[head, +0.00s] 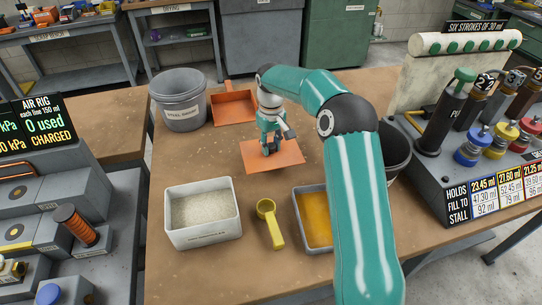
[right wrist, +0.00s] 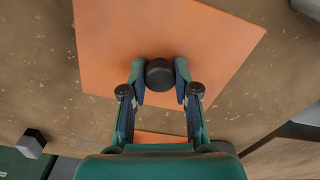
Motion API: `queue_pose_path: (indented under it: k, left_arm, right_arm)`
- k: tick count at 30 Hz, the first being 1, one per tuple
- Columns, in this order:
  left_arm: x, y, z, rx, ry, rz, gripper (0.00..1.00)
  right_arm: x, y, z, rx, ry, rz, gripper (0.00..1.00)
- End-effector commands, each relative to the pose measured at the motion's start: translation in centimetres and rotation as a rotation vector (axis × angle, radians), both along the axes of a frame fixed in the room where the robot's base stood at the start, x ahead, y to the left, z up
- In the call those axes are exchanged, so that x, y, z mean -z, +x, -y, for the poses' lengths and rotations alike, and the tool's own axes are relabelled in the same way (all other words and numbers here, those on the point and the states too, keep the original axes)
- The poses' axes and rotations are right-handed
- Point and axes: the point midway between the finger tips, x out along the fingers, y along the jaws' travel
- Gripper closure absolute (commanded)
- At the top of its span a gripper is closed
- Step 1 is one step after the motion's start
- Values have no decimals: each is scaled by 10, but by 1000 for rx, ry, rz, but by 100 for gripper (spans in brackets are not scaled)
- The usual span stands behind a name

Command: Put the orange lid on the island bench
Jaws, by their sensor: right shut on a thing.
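The orange lid (head: 288,155) is a flat square plate with a dark round knob (right wrist: 160,74). It lies level at the middle of the brown wooden bench top (head: 185,157), very low over it or on it; I cannot tell whether it touches. My right gripper (head: 269,150) comes down from above and is shut on the lid's knob. In the right wrist view the fingers (right wrist: 160,90) stand on both sides of the knob, with the orange plate (right wrist: 205,35) spread around it. My left gripper is not in view.
A grey bucket (head: 180,105) and an orange dustpan (head: 233,106) stand behind the lid. A white bin of pale grains (head: 203,238), a yellow scoop (head: 272,229) and a grey tray (head: 299,218) with orange-yellow contents are in front. A dark bucket (head: 397,152) is at right, partly behind my arm.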

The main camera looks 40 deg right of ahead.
Motion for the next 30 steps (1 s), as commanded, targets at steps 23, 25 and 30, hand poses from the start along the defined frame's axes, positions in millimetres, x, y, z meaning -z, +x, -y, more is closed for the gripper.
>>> queue_pose_path:
  k: [23,25,30]
  left_arm:
    - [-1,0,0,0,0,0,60]
    - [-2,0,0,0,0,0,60]
    - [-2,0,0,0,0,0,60]
  right_arm:
    - [47,0,-1,-1,1,0,68]
    - [46,0,-1,-1,1,0,57]
    - [46,0,-1,-1,1,0,45]
